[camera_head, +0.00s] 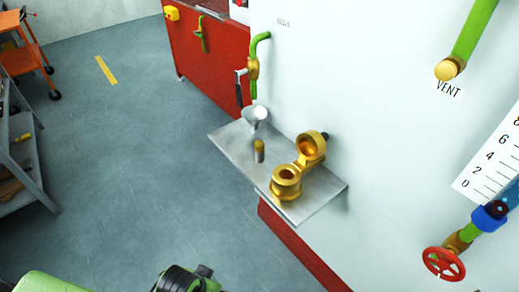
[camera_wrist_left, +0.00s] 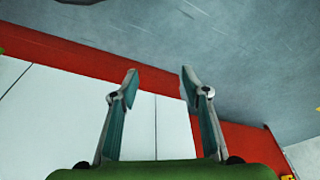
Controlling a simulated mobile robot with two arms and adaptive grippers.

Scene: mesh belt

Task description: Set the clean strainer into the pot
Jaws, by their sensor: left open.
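A brass pot (camera_head: 286,190) with a round open mouth stands near the front corner of a metal shelf in the head view. A brass ring-shaped part (camera_head: 311,147), which looks like its raised lid, stands beside the mouth. A small dull-gold cylinder (camera_head: 259,151), perhaps the strainer, stands upright on the shelf, apart from the pot; I cannot tell whether it is clean. In the left wrist view my left gripper (camera_wrist_left: 158,82) is open, with nothing between its fingers. The pot and cylinder are not in that view. My right gripper is not in view.
The metal shelf (camera_head: 232,143) juts from a white wall (camera_head: 390,130). A pale, shiny rounded object (camera_head: 258,113) is at its back end. A green pipe with a brass valve (camera_head: 253,68) rises behind. A red handwheel (camera_head: 443,264) is at right. Open floor (camera_head: 120,170) lies left.

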